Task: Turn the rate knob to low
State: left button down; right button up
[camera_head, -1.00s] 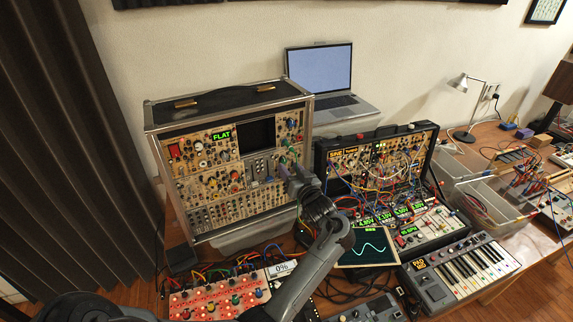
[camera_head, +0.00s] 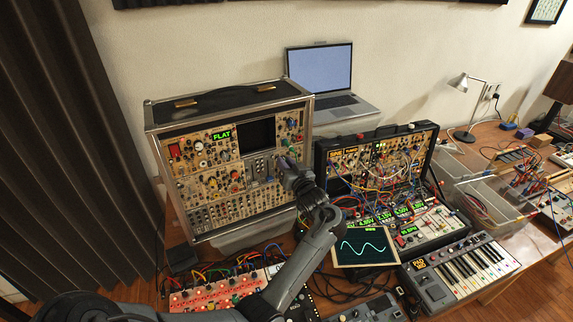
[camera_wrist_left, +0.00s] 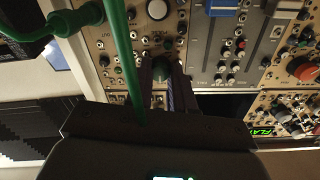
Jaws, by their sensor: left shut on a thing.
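The tall synth case (camera_head: 216,236) stands left of centre, with knobs and jacks across its beige panels. My left gripper (camera_head: 284,161) is at the right side of this front panel. In the left wrist view my left gripper (camera_wrist_left: 163,74) is shut on a small dark green knob (camera_wrist_left: 163,69), one finger on each side. No label for this knob can be read, so I cannot tell its name or setting. The fingers hide most of the knob in the head view. A green display (camera_head: 222,135) reads FLAT. My right gripper is not in view.
A green cable (camera_wrist_left: 125,60) hangs close beside the gripper. A smaller patched case (camera_head: 376,153) stands to the right. A screen (camera_head: 364,247) with a wave, a keyboard (camera_head: 462,270) and a red knob box (camera_head: 215,293) crowd the table below.

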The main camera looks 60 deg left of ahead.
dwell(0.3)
pick_arm(q)
jog(key=shift+f+n+g+b, duration=0.1)
jog(key=shift+n+g+b, duration=0.15)
jog(key=shift+n+b, duration=6.3)
jog(key=shift+f+n+g+b, duration=0.1)
jog(key=shift+n+g+b, duration=0.15)
jog(key=shift+n+b, duration=6.3)
jog(key=shift+r+n+p, duration=0.1)
jog(key=shift+n+p, duration=0.55)
jog(key=shift+n, duration=0.25)
jog(key=c, duration=1)
grip_release()
